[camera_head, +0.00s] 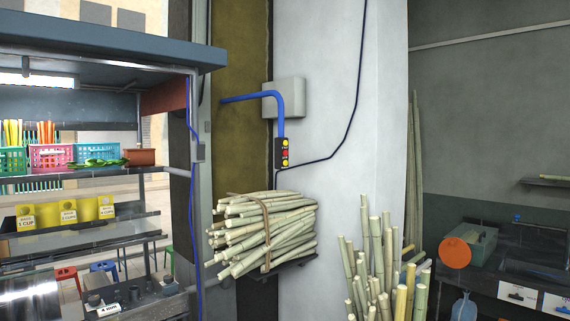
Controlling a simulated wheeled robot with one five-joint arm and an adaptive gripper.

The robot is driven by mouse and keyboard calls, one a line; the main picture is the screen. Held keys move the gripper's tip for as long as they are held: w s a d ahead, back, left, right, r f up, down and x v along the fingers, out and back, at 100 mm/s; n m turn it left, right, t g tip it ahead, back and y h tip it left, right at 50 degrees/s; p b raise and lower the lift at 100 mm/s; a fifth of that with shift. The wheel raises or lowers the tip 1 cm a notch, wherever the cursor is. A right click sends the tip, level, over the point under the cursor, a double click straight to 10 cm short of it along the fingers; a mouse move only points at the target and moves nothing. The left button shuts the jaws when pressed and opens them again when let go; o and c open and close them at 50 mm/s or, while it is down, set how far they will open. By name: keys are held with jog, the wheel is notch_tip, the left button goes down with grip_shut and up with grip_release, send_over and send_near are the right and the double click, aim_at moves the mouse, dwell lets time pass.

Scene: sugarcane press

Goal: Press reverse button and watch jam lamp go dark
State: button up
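A small dark control box (281,153) hangs at the lower end of a bent blue pipe, in front of the pale wall pillar. It carries a red button (285,153) in the middle, with a yellow button (285,143) above and another yellow one (285,163) below. The labels are too small to read, so I cannot tell which is the reverse button. I cannot make out a jam lamp for certain. My gripper is not in view.
A strapped bundle of cane (262,232) lies on a shelf just below the control box. Upright cane stalks (375,270) stand at the lower right. A stall counter (80,238) with baskets fills the left. A dark cable (358,95) runs down the pillar.

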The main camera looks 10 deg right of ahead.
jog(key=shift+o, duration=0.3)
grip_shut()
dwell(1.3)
